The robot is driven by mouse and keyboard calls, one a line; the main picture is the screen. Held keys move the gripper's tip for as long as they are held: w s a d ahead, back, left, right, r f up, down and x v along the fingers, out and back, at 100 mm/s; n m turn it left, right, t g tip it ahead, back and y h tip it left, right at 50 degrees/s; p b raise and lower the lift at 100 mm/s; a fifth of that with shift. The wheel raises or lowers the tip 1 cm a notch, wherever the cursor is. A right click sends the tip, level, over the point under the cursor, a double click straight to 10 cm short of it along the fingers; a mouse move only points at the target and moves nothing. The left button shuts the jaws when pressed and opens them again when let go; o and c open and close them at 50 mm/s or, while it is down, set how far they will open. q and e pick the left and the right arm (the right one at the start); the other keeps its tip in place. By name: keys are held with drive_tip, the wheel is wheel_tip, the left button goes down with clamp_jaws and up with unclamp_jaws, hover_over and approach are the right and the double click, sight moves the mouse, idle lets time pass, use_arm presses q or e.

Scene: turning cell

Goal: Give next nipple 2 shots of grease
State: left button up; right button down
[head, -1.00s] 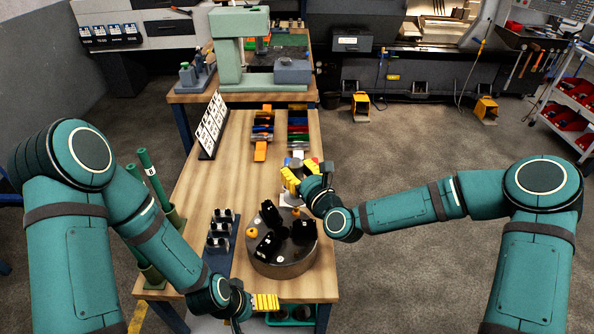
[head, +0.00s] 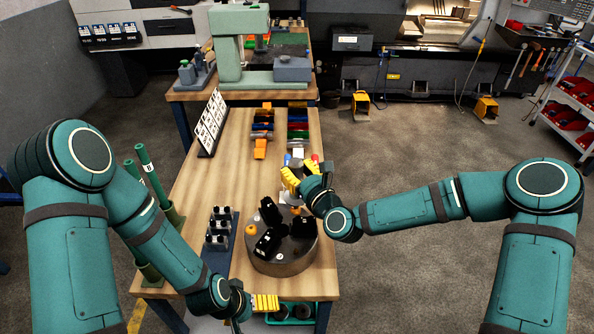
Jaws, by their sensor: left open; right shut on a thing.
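A round grey chuck (head: 282,266) lies on the wooden bench and carries three black jaws (head: 269,241). Small orange caps (head: 251,230) show on its face; any bare grease nipple is too small to make out. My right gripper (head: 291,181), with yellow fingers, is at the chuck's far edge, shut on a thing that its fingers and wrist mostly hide. A pale part shows just below the fingers. My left gripper (head: 265,302) is open and empty at the bench's near edge, in front of the chuck.
A rack with black-and-white pieces (head: 218,240) stands left of the chuck. Green tubes (head: 147,170) stand at the bench's left edge. A green tray (head: 318,312) is below.

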drive_tip(key=shift+r, duration=0.15)
idle(0.5)
drive_tip(key=shift+r+p, duration=0.45)
drive_tip(key=shift+r, duration=0.25)
idle(0.3)
drive_tip(key=shift+r+p, duration=1.7)
drive_tip(key=shift+r, duration=1.3)
drive_tip(key=shift+f, duration=0.1)
